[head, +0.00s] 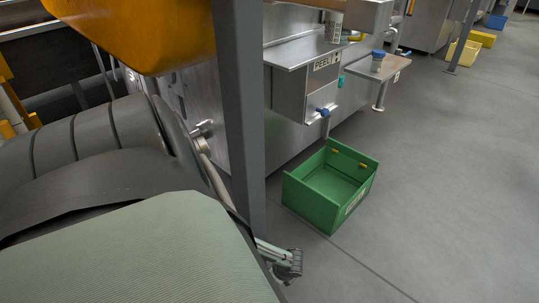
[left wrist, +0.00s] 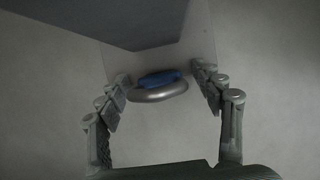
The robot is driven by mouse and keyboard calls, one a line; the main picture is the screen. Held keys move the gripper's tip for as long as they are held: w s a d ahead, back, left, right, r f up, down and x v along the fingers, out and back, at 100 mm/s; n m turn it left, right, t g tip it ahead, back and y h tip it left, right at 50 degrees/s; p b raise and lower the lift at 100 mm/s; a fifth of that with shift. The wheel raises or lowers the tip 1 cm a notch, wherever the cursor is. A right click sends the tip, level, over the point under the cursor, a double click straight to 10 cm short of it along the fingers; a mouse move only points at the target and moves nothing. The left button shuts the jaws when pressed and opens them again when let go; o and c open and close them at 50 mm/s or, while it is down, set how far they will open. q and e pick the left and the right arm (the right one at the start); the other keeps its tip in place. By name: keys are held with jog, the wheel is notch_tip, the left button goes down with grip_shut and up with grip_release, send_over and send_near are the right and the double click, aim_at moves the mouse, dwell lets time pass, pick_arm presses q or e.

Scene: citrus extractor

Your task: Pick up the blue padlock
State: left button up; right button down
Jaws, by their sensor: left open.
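The blue padlock (left wrist: 160,78) shows in the left wrist view, with a blue body and a thick silver shackle (left wrist: 158,94) curving towards my gripper. My left gripper (left wrist: 160,92) is open, with one finger on each side of the padlock and a visible gap on both sides. I cannot tell whether the padlock touches the surface behind it. In the head view my left gripper (head: 289,266) is low in the picture, just right of the grey post. I cannot make out the padlock there. My right gripper is not in view.
A grey post (head: 240,120) stands close to my left arm; a grey post-like shape (left wrist: 120,20) also shows in the wrist view. A green crate (head: 307,206) sits on the floor beyond my gripper. A steel machine (head: 300,95) stands behind.

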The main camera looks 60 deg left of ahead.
pick_arm(q)
jog(key=shift+c, duration=0.4)
grip_shut()
jog(key=shift+r, duration=0.1)
